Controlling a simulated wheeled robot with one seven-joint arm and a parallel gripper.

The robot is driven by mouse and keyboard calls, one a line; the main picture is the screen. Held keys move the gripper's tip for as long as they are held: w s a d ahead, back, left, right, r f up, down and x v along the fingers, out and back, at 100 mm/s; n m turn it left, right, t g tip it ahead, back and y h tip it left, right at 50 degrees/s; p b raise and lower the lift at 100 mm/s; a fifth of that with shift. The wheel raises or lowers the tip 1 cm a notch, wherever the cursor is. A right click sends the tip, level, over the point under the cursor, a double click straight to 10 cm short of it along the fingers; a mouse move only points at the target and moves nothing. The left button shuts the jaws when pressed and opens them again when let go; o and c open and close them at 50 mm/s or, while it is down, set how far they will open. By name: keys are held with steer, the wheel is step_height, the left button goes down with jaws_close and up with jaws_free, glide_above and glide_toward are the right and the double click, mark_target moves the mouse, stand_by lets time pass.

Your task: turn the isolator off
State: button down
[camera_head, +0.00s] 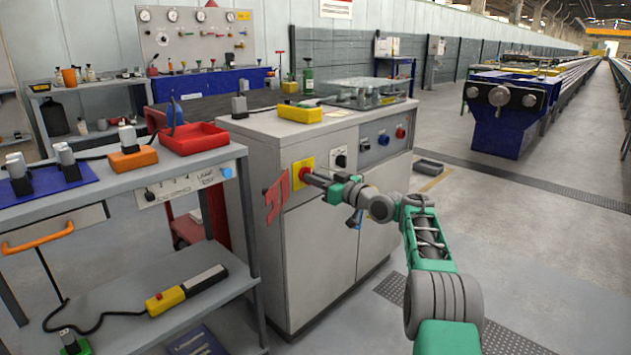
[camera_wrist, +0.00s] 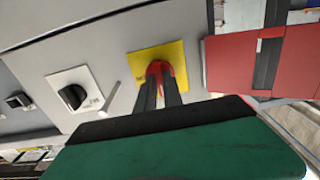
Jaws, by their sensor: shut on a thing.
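The isolator is a red knob (camera_wrist: 153,68) on a yellow square plate (camera_wrist: 172,58), on the front of a grey cabinet. In the head view the yellow plate (camera_head: 297,171) is at the cabinet's upper left. My gripper (camera_head: 308,176) reaches it from the right and is shut on the red knob. In the wrist view my gripper's dark fingers (camera_wrist: 160,80) are close together on the knob and hide part of it. I cannot tell the knob's exact angle.
A black rotary switch (camera_wrist: 72,97) on a white plate is beside the isolator. A red bracket-like part (camera_head: 276,196) sticks out at the cabinet's left edge. The cabinet top holds a yellow box (camera_head: 300,113). Open floor lies to the right.

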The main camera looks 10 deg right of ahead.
steer(key=shift+r, duration=0.1)
steer(key=c, duration=1.5)
jaws_free()
steer(key=shift+w, duration=0.1)
steer(key=p+v, duration=0.2)
steer(key=v, duration=0.5)
steer(key=shift+s+d, duration=0.25)
steer(key=shift+s, duration=0.05)
